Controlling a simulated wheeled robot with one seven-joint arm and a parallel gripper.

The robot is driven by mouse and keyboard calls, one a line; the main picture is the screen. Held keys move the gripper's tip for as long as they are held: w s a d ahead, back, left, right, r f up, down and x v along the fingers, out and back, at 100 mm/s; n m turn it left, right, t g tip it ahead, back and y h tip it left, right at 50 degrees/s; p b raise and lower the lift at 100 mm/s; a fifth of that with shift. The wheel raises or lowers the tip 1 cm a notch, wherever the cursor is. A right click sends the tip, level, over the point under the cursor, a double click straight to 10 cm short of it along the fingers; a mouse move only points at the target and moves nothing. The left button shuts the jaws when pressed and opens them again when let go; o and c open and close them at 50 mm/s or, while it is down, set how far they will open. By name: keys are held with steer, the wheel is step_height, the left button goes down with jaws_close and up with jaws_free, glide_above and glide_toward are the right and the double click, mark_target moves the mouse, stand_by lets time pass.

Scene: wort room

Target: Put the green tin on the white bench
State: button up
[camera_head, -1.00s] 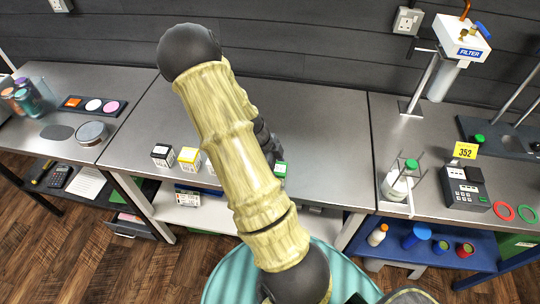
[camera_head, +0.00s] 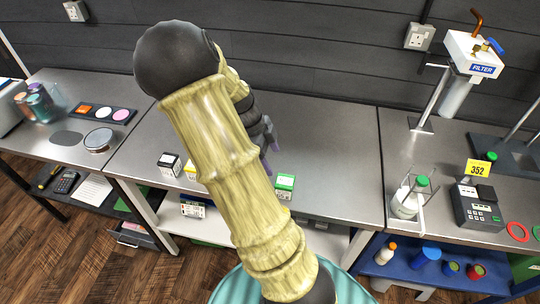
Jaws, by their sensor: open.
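My gripper (camera_head: 270,157), dark with purple fingertips, shows partly past my arm and is open. It is over the middle bench, up and left of a small green-and-white block (camera_head: 285,184) in the picture. That block stands near the bench's front edge; I cannot tell whether it is the green tin. The gap between the jaws is mostly hidden, and I see nothing held. The middle bench (camera_head: 335,160) has a grey metal top and a white frame, so it may be the white bench.
A black-topped box (camera_head: 170,164) and a partly hidden yellow one (camera_head: 190,170) stand at the bench's front left. Small tins (camera_head: 451,268) lie on the blue shelf at right. A bottle stand (camera_head: 410,200) and a keypad device (camera_head: 477,207) stand above. The bench's back right is clear.

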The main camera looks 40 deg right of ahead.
stand_by(0.3)
steer(key=s+a+r+n+t+y, duration=0.1)
steer(key=s+a+r+n+t, duration=0.1)
steer(key=a+n, duration=0.7)
steer(key=s+a+r+n+t+y, duration=0.2)
steer(key=a+n, duration=0.8)
steer(key=n, duration=0.8)
steer(key=shift+s+r+n+t, duration=0.35)
steer(key=shift+s+t, duration=0.2)
steer(key=shift+t, duration=0.45)
steer(key=shift+a, duration=0.1)
